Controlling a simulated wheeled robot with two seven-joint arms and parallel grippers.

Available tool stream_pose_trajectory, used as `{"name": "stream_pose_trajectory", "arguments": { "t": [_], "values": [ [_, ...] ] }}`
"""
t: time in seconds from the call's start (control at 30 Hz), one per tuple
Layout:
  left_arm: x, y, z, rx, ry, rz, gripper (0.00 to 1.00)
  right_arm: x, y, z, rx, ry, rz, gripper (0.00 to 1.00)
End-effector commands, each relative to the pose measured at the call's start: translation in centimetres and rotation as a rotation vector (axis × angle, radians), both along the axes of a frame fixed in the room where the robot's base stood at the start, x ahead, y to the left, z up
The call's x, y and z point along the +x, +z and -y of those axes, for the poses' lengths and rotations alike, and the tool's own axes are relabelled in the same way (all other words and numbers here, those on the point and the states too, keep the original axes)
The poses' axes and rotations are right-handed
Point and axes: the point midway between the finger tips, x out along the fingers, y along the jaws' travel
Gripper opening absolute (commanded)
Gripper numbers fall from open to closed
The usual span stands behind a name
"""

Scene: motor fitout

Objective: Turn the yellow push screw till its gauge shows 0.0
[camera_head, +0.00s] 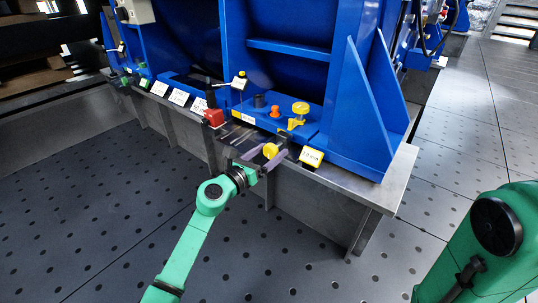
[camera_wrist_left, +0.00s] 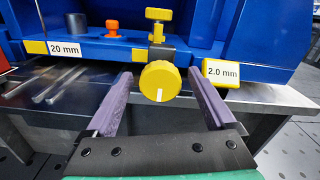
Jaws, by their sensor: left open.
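The yellow push screw (camera_head: 270,150) has a round yellow knob at the front edge of the blue motor's foot. In the left wrist view its knob (camera_wrist_left: 160,82) faces me, with a white mark pointing down. Its yellow-edged gauge (camera_wrist_left: 222,72) reads 2.0 mm; the gauge (camera_head: 311,156) stands just right of the knob in the head view. My left gripper (camera_wrist_left: 161,76) is open, with one purple finger on each side of the knob and a gap to it on both sides. My right gripper is out of view; only my green right arm shows.
A yellow upright screw (camera_head: 299,112), an orange knob (camera_head: 275,112) and a dark cylinder (camera_head: 259,101) stand on the blue foot. A 20 mm label (camera_wrist_left: 65,49) is to the left. A red block (camera_head: 214,117) sits farther left. The perforated floor in front is clear.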

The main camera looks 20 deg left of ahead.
Motion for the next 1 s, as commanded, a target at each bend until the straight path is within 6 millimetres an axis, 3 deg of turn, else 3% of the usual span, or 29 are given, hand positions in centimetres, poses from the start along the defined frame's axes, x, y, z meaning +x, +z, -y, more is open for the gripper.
{"name": "stream_pose_trajectory", "arguments": {
  "t": [0.17,0.2,0.4,0.43,0.77,1.0],
  "values": [
    [0.0,0.0,0.0,0.0,0.0,-0.001,0.89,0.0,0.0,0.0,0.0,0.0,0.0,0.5],
    [0.0,0.0,0.0,0.0,-0.001,-0.001,0.85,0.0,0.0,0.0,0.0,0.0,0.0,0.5],
    [0.0,0.0,0.0,0.0,-0.001,0.0,0.08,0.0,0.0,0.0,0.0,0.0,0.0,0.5],
    [0.0,0.0,0.0,0.0,-0.001,0.0,0.03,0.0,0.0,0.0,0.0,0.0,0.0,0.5],
    [0.0,0.1,0.0,-0.037,-0.001,-0.016,0.03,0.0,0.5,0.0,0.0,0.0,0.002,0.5],
    [0.0,0.2,0.0,-0.157,-0.001,-0.065,0.03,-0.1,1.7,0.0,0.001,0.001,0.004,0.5]
  ]
}}
